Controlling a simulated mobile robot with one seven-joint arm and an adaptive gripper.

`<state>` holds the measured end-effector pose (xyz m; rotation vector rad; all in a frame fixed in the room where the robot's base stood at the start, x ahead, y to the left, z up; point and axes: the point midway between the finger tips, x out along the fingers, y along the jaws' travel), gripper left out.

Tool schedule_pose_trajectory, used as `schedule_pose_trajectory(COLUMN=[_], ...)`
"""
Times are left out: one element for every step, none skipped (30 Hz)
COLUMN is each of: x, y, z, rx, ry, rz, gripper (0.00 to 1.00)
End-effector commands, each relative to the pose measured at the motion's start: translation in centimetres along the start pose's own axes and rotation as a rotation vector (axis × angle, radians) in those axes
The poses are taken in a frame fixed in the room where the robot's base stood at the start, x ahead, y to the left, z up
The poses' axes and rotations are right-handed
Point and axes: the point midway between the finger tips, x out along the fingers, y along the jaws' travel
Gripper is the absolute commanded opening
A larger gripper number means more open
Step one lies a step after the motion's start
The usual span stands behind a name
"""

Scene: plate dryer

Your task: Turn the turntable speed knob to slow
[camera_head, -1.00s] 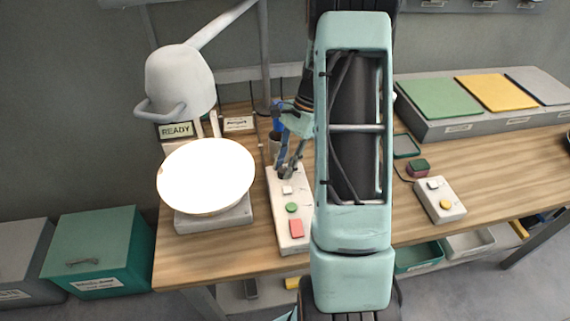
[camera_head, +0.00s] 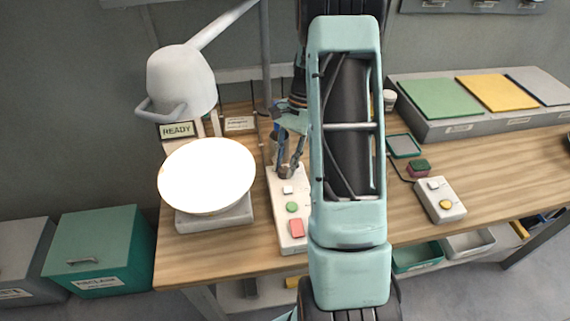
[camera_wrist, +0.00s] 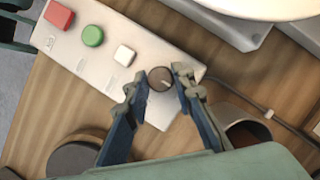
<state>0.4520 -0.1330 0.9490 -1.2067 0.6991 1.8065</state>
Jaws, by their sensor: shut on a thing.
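The turntable speed knob (camera_wrist: 160,78) is a small dark brown round knob with a pale pointer line toward the lower right in the wrist view. It sits at one end of the white control panel (camera_wrist: 105,62), which also shows in the head view (camera_head: 287,248). My gripper (camera_wrist: 158,85) is shut on the knob, with a fingertip on either side. In the head view my gripper (camera_head: 287,171) points down at the panel's far end and hides the knob. The turntable carries a brightly lit white plate (camera_head: 206,176) left of the panel.
The panel has a white button (camera_head: 288,190), a green button (camera_head: 292,207) and a red button (camera_head: 297,228). A grey dryer hood (camera_head: 180,80) hangs behind the plate, above a READY sign (camera_head: 178,130). A smaller control box (camera_head: 440,199) stands on the right.

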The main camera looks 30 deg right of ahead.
Motion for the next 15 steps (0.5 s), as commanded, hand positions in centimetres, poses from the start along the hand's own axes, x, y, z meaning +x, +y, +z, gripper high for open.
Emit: schedule_pose_trajectory(x=[-0.01, -0.01, -0.01, -0.01, -0.01, -0.01, -0.01, 0.00, 0.00, 0.00, 0.00, 0.00, 0.00, -0.01, -0.08], y=[0.00, 0.00, 0.00, 0.00, 0.00, -0.01, -0.01, -0.01, 0.00, -0.01, 0.00, 0.00, 0.00, 0.00, -0.01], z=[0.00, 0.00, 0.00, 0.00, 0.01, 0.01, 0.01, 0.01, 0.01, 0.01, 0.01, 0.01, 0.01, 0.01, 0.00], rx=[-0.001, -0.001, -0.001, -0.001, -0.001, -0.001, -0.001, -0.001, 0.000, 0.000, 0.000, 0.000, 0.000, 0.000, 0.000], ry=[0.000, 0.000, 0.000, 0.000, 0.000, 0.000, 0.000, 0.000, 0.000, 0.000, 0.000, 0.000, 0.000, 0.000, 0.000], rz=[0.000, 0.000, 0.000, 0.000, 0.000, 0.000, 0.000, 0.000, 0.000, 0.000, 0.000, 0.000, 0.000, 0.000, -0.001], gripper=[0.00, 0.00, 0.27, 0.31, 0.34, 0.38, 0.40, 0.40, 0.40, 0.40, 0.40, 0.40, 0.40, 0.40, 0.40])
